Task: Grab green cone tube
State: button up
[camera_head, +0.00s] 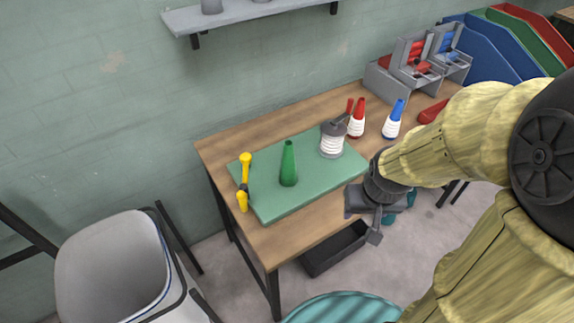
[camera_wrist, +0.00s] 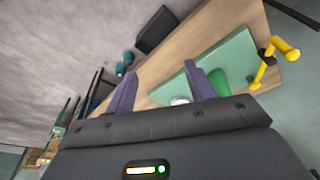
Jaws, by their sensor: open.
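The green cone tube (camera_head: 289,165) stands upright on a green mat (camera_head: 322,184) on the wooden table. My gripper (camera_head: 368,222) is to the right of the cone and near the table's front edge, apart from it. In the wrist view my gripper (camera_wrist: 158,88) has its two fingers spread with nothing held between them. The green cone tube (camera_wrist: 218,82) shows there just right of the right finger, partly hidden by it. The green mat (camera_wrist: 226,52) lies beyond the fingers.
A yellow-and-black tool (camera_head: 244,182) lies left of the cone. A grey-topped white spool (camera_head: 332,140) stands to its right. Red (camera_head: 357,119) and blue (camera_head: 394,119) cones with white thread stand farther right. A grey shelf (camera_head: 245,14) is on the wall. The mat's front is bare.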

aim_at(292, 150)
jog(key=w+d+f+n+t+y+b, duration=0.15)
jog(key=w+f+n+t+b, duration=0.45)
jog(key=w, duration=0.6)
jog(key=w+a+n+t+y+b, duration=0.2)
jog(key=a+y, duration=0.4)
jog(key=y, duration=0.5)
jog(key=shift+w+a+f+n+t+b, duration=0.2)
jog(key=shift+n+t+b, duration=0.3)
jog(key=shift+t+b, duration=0.5)
jog(key=x, duration=0.8)
jog(key=p+x, duration=0.1)
jog(key=x, duration=0.3)
jog(key=shift+a+f, duration=0.1)
jog(key=shift+f, duration=0.2)
